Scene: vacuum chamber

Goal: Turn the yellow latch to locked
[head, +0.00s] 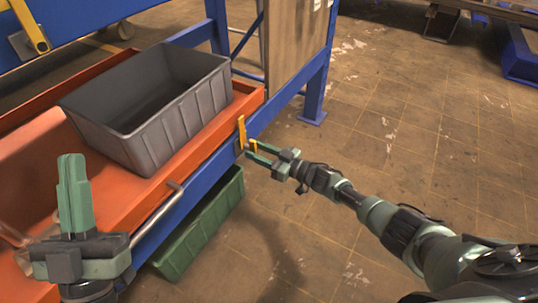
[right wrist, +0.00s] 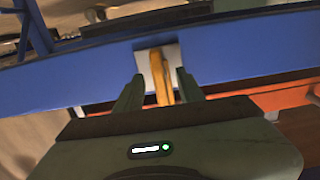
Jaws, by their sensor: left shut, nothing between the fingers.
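The yellow latch (head: 242,131) is on the blue frame beam beside the orange tray, with its handle upright in the head view. In the right wrist view the latch (right wrist: 160,76) stands out from a pale plate on the blue beam. My right gripper (head: 259,153) is at the latch. Its fingers (right wrist: 158,92) are open, one on each side of the latch, with a visible gap on both sides. My left gripper (head: 73,168) is shut and empty, pointing up in front of the orange tray, away from the latch.
A grey bin (head: 150,122) stands in the orange tray (head: 122,192). A metal handle bar (head: 157,215) runs along the tray's front. A green bin (head: 202,232) sits below the blue beam. The tiled floor to the right is mostly clear.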

